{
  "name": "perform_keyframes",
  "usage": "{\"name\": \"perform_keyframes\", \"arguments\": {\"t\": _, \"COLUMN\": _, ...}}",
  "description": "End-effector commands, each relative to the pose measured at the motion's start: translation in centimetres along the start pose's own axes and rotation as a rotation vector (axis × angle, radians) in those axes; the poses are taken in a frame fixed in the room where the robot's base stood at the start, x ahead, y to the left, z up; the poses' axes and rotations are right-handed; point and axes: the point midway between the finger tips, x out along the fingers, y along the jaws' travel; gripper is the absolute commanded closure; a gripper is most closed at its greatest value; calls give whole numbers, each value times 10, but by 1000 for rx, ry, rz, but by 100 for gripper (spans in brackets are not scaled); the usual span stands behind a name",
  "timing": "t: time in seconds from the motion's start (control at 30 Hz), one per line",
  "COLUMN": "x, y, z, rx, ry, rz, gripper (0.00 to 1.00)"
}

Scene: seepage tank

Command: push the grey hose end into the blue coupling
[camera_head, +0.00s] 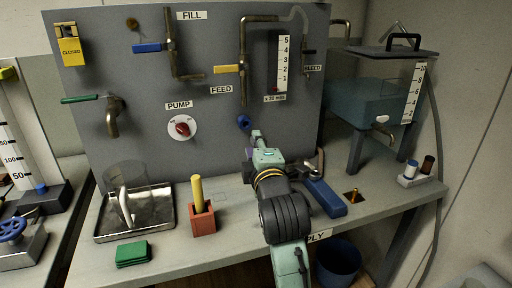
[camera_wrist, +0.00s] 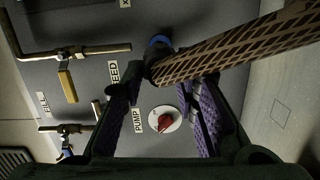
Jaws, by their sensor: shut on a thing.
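The blue coupling (camera_head: 243,122) sits on the grey panel, just up and left of my gripper (camera_head: 258,138). In the wrist view the blue coupling (camera_wrist: 158,41) shows at the top, partly hidden behind the hose. My gripper (camera_wrist: 163,82) is shut on the hose, its purple-padded fingers on either side of it. The hose (camera_wrist: 240,48) looks brown and braided here and runs from the upper right to its end by the coupling. The end is at or very near the coupling; whether it is inside cannot be told. In the head view my gripper largely hides the hose.
The red PUMP knob (camera_head: 182,127) and yellow FEED lever (camera_head: 227,69) are on the panel to the left. On the bench stand a red block with a yellow rod (camera_head: 197,193), a metal tray (camera_head: 160,226) and a blue bar (camera_head: 325,197). A tank (camera_head: 375,100) stands at the right.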

Motion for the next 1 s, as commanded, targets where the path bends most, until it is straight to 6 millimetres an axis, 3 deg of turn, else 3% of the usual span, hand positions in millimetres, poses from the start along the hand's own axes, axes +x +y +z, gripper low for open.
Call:
{"name": "perform_keyframes", "arguments": {"t": 0.53, "x": 50, "y": 0, "z": -8, "rx": 1, "ry": 2, "rz": -1, "gripper": 100}}
{"name": "perform_keyframes", "arguments": {"t": 1.0, "x": 58, "y": 0, "z": -9, "rx": 1, "ry": 1, "rz": -1, "gripper": 100}}
